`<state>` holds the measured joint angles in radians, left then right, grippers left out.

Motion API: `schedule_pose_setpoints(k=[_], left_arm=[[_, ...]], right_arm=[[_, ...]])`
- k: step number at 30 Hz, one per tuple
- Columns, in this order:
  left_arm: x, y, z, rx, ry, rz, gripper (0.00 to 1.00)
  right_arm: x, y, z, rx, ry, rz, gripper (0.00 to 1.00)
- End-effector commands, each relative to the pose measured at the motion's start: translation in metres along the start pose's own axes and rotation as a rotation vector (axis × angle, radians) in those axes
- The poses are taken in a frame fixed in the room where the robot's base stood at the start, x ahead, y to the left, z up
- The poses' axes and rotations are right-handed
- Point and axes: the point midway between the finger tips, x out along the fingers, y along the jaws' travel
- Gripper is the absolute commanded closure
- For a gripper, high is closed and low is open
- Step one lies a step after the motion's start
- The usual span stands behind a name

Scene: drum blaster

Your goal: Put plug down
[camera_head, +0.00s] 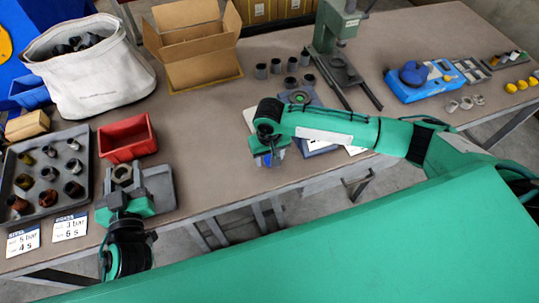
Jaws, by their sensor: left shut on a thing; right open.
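My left gripper (123,182) is at the lower left, over a small grey tray (161,188). It is shut on a grey ring-shaped piece, which I take to be the plug (122,173). I cannot tell whether the piece touches the tray. My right gripper (268,160) points down near the table's front edge, beside a dark plate (318,147). Its fingers are small and partly hidden by my arm; it is open, and I see no piece held in it.
A dark tray (87,150) of several cylindrical parts lies at the left, with a red bin (127,136) beside it. A white sack (90,80), cardboard box (200,72) and green press (322,35) stand behind. The table (205,150) is bare between my grippers.

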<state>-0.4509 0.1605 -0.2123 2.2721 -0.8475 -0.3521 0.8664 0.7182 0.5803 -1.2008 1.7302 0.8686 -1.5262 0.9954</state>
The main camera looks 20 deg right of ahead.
Motion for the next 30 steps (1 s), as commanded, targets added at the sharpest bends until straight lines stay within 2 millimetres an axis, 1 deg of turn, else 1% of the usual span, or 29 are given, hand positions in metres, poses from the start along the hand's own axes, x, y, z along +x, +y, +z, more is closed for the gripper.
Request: schedule_pose_setpoints(k=[2,5,8,15,18,21,25,30], left_arm=[[0.0,0.0,0.001,0.0,0.001,0.0,1.0],[0.0,0.0,0.002,0.0,0.001,0.0,1.0],[0.0,0.0,0.004,0.0,0.001,0.0,1.0],[0.0,0.0,0.009,0.0,0.001,0.0,1.0],[0.0,0.0,0.011,0.0,0.001,0.0,1.0],[0.0,0.0,0.011,0.0,0.001,0.0,1.0],[0.0,0.0,0.012,0.0,0.001,0.0,1.0],[0.0,0.0,0.012,0.0,0.001,0.0,1.0]], right_arm=[[-0.002,0.0,0.0,0.0,0.001,0.0,0.45],[-0.011,0.0,-0.001,0.0,0.002,0.0,0.45],[-0.028,0.0,-0.001,0.0,0.003,-0.001,0.45],[-0.081,0.0,-0.001,-0.001,0.004,-0.001,0.45],[-0.099,0.0,-0.001,0.0,0.003,-0.001,0.45],[-0.112,-0.001,-0.001,0.0,0.001,-0.002,0.45],[-0.121,0.0,-0.001,0.0,0.0,-0.001,0.45],[-0.123,0.0,0.0,0.0,0.0,0.0,0.45]])
